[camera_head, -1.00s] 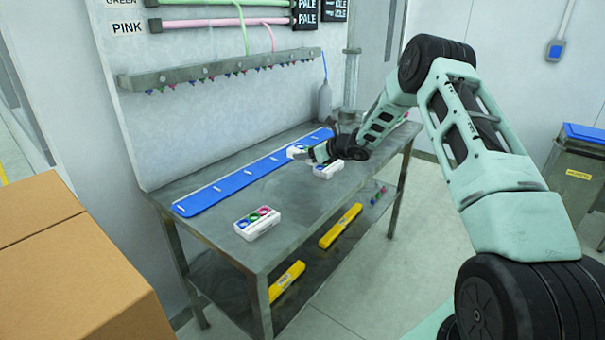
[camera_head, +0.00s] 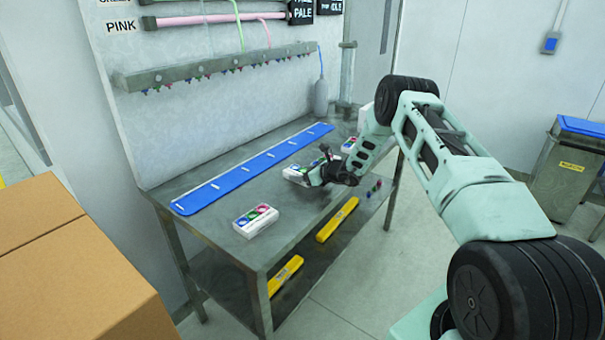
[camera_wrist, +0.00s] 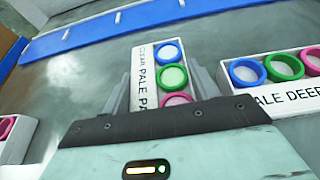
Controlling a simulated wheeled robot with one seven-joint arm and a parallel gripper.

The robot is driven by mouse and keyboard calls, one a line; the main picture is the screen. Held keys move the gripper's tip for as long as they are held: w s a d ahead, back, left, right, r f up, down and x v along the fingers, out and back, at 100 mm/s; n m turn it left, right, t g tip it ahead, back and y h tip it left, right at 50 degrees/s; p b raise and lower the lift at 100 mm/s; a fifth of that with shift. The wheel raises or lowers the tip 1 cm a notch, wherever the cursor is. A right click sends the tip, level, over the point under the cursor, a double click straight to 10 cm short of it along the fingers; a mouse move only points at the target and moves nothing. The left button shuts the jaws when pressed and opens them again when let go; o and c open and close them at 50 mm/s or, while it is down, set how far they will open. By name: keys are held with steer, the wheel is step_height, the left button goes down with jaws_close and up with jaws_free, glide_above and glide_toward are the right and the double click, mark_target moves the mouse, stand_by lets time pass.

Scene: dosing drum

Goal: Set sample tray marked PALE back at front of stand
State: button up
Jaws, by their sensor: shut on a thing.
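My gripper (camera_head: 318,172) is over the stand, a grey metal table (camera_head: 205,190). It is shut on a white sample tray (camera_head: 294,173), with one finger on each long side. A second tray (camera_head: 349,145), with "ALE DEEP" readable in the wrist view (camera_wrist: 285,95), lies to the right. A third tray (camera_head: 256,222) stands at the front left.
A long blue strip (camera_head: 225,185) lies along the back of the tabletop, bare of trays. A grey rail (camera_head: 180,72) and a grey bottle (camera_head: 321,97) are behind it. Yellow bars (camera_head: 338,220) lie on the lower shelf. A cardboard box (camera_head: 70,270) stands at the left.

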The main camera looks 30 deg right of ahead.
steer(key=shift+f, duration=0.15)
steer(key=o, duration=1.1)
